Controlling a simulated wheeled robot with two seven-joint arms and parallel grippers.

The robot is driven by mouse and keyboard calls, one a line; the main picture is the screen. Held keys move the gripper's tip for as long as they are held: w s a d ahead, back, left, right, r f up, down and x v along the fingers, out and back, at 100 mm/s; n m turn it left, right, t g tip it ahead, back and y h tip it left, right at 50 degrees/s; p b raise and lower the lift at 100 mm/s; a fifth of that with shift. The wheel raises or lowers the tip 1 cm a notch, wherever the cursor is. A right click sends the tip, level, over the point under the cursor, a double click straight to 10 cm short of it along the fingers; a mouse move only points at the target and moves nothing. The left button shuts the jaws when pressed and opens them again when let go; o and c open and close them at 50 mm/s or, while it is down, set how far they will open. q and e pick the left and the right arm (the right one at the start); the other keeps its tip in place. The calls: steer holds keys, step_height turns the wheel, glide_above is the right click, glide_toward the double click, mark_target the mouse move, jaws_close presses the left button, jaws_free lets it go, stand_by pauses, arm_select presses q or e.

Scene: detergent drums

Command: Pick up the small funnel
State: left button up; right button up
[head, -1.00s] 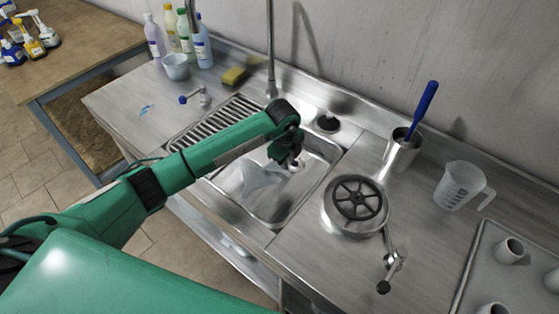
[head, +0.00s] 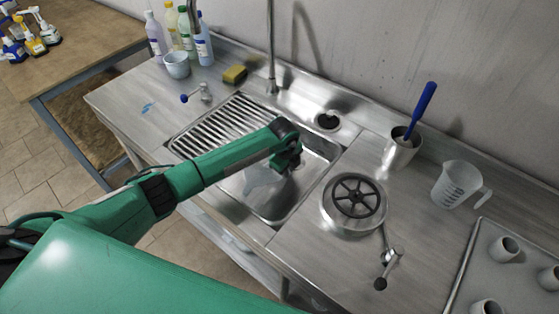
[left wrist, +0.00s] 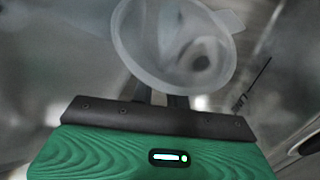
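The small funnel (left wrist: 180,45) is translucent white and fills the upper middle of the left wrist view, its wide mouth and dark inner hole facing the camera, with a tab at its rim. My left gripper (head: 288,162) is low over the sink (head: 318,178) in the head view. In the left wrist view its dark fingers (left wrist: 160,98) show as two short stubs with a narrow gap; their tips are hidden at the funnel's rim, so I cannot tell whether they grip it. A pale translucent shape (head: 262,178) shows in the sink, left of the gripper. My right gripper is out of view.
Right of the sink are a round metal lid with a black wheel (head: 355,197), a metal cup (head: 402,150) with a blue-handled tool, and a measuring jug (head: 456,185). A tap pipe (head: 270,45) rises behind the sink. Bottles, a small tub (head: 177,65) and a sponge (head: 235,74) stand back left.

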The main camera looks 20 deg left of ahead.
arm_select(q)
jaws_close()
steer(key=shift+r, duration=0.45)
step_height(320, 180, up, 22)
steer(key=b, duration=0.1)
steer(key=shift+b, duration=0.35)
